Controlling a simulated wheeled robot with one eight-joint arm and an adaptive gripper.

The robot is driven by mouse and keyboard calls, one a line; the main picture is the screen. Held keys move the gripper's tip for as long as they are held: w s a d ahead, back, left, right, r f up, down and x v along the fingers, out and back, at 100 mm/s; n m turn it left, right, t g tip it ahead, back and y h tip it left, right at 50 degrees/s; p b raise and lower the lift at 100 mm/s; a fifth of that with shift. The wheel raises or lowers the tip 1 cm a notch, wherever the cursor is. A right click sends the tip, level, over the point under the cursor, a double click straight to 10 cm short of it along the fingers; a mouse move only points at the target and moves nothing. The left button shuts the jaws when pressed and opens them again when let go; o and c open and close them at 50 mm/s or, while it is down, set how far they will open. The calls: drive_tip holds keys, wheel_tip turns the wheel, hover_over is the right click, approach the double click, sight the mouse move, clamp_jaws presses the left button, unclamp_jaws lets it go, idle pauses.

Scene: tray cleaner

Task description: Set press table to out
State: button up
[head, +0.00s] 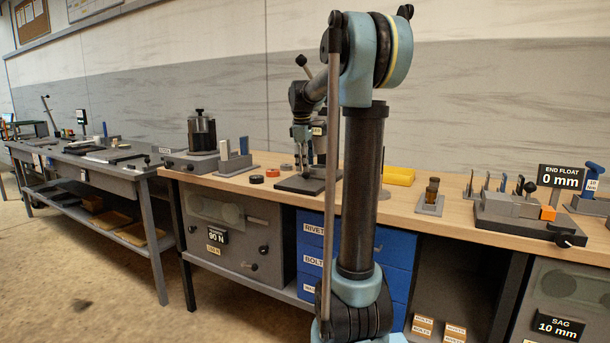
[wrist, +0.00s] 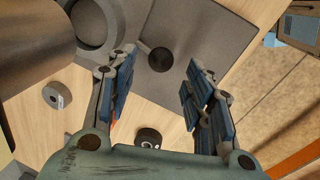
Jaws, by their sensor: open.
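A dark press base plate (head: 298,184) lies on the wooden bench in the head view, partly hidden behind my arm. In the wrist view a dark grey plate (wrist: 205,45) carries a round black knob (wrist: 160,60), with a grey ring-shaped part (wrist: 92,22) at its left. I take this plate to be the press's, but cannot tell which part is its table. My gripper (head: 301,143) points down above the press base in the head view. In the wrist view its fingers (wrist: 160,78) are spread, with the knob showing between them. I cannot tell its height above the knob.
A black disc (wrist: 148,138) and a small grey ring (wrist: 57,95) lie on the bench by the plate. A dark cylinder (wrist: 35,45) fills the upper left of the wrist view. A yellow tray (head: 399,176) stands to the right of my arm in the head view.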

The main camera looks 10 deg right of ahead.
sight(314, 172)
drive_tip(key=shift+w+d+f, duration=0.1)
drive_tip(key=shift+w+f, duration=0.1)
drive_tip(key=shift+f, duration=0.9)
drive_tip(key=shift+w+d+f, duration=0.1)
drive_tip(key=shift+w+f, duration=0.05)
drive_tip(key=shift+f, duration=0.9)
